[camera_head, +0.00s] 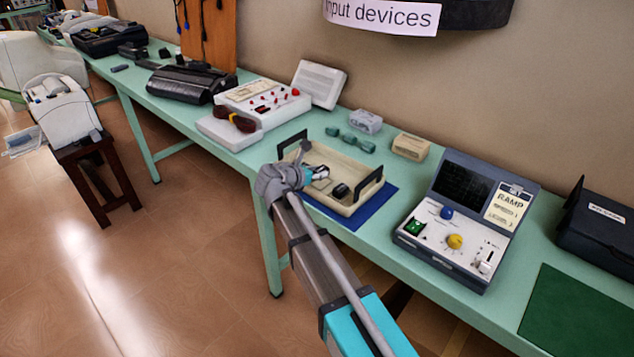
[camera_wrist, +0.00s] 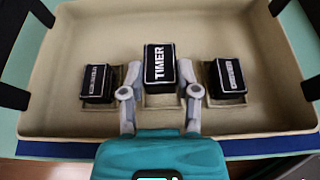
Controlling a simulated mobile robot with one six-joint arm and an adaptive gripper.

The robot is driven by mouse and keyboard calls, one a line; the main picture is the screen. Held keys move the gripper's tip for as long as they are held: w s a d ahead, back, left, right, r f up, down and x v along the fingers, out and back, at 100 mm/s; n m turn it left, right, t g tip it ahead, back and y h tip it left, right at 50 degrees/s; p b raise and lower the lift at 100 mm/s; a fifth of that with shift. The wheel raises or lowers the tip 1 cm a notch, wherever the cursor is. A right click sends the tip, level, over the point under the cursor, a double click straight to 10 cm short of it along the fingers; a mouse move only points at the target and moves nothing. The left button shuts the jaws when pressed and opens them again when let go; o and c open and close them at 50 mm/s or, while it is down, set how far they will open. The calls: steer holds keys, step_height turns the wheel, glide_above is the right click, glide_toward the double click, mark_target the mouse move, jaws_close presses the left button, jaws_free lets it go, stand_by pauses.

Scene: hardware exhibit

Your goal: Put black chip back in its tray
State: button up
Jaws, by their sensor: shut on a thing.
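A cream tray (camera_head: 345,169) with black handles stands on the table; its floor also fills the wrist view (camera_wrist: 225,35). My gripper (camera_wrist: 161,80) is over the tray, its fingers shut on the sides of a black chip labelled TIMER (camera_wrist: 158,64). The chip is at the middle recess (camera_wrist: 161,101). I cannot tell whether its base touches the recess floor. Two other black chips sit in the left recess (camera_wrist: 98,82) and the right recess (camera_wrist: 229,77). In the head view my gripper (camera_head: 308,174) hides part of the tray.
A blue mat (camera_head: 371,207) lies under the tray. A RAMP device (camera_head: 460,225) stands to the right, and a white panel with red knobs (camera_head: 262,103) to the left. Small boxes (camera_head: 410,146) and teal pieces (camera_head: 350,141) lie behind. A green mat (camera_head: 578,315) is bare.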

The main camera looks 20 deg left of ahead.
steer(key=shift+f+b, duration=0.95)
steer(key=shift+f, duration=0.35)
steer(key=shift+f, duration=0.1)
steer(key=o, duration=1)
steer(key=shift+o, duration=0.2)
steer(key=shift+r, duration=0.2)
steer(key=shift+s+a+r, duration=0.1)
steer(key=shift+s, duration=0.1)
steer(key=p+v, duration=0.4)
steer(key=v, duration=0.7)
steer(key=shift+s+p, duration=0.25)
steer(key=shift+p, duration=0.1)
steer(key=shift+a, duration=0.1)
